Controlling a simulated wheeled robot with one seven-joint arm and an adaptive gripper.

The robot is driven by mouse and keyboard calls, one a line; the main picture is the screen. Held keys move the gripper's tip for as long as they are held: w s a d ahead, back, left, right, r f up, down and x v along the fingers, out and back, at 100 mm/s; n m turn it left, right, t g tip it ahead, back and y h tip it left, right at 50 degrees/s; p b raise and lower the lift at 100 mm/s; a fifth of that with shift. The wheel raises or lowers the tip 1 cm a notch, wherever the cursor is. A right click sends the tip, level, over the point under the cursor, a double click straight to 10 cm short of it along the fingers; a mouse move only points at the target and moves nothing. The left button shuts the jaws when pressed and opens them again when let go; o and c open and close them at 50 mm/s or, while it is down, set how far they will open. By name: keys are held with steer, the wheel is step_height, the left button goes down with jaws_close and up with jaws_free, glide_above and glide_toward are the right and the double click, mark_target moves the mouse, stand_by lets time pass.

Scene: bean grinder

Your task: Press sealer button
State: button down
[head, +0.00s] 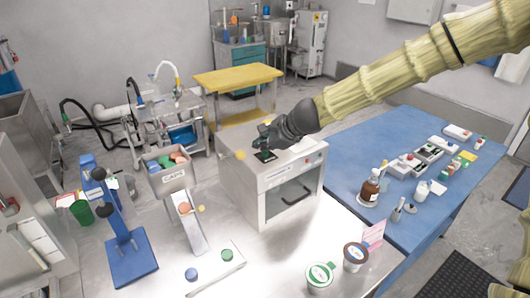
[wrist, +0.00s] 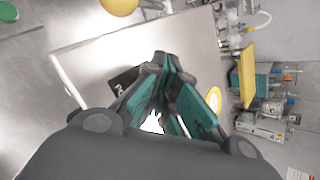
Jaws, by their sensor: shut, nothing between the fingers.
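A silver box-shaped machine (head: 262,187), which looks like the sealer, stands on the steel counter with a dark front window. A small black plate (head: 265,156) lies on its top; in the wrist view the plate (wrist: 122,80) bears white marks. Small red marks show on the front's upper right; I cannot tell which part is the button. My gripper (head: 264,140) is shut and empty, low over the machine's top beside the black plate. Its teal fingers (wrist: 160,72) hide part of the top. Contact cannot be told.
A CAPS bin (head: 172,178) on a stand with a chute (head: 190,225) is left of the machine. A blue press stand (head: 133,256) and two lidded cups (head: 320,276) are on the counter. A blue table (head: 340,155) with bottles and trays is at right.

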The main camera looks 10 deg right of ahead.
mark_target(263, 154)
steer(key=shift+r+p, duration=0.95)
step_height(263, 154, up, 6)
steer(key=p, duration=0.6)
steer(key=shift+a+f, duration=0.1)
stand_by(2.1)
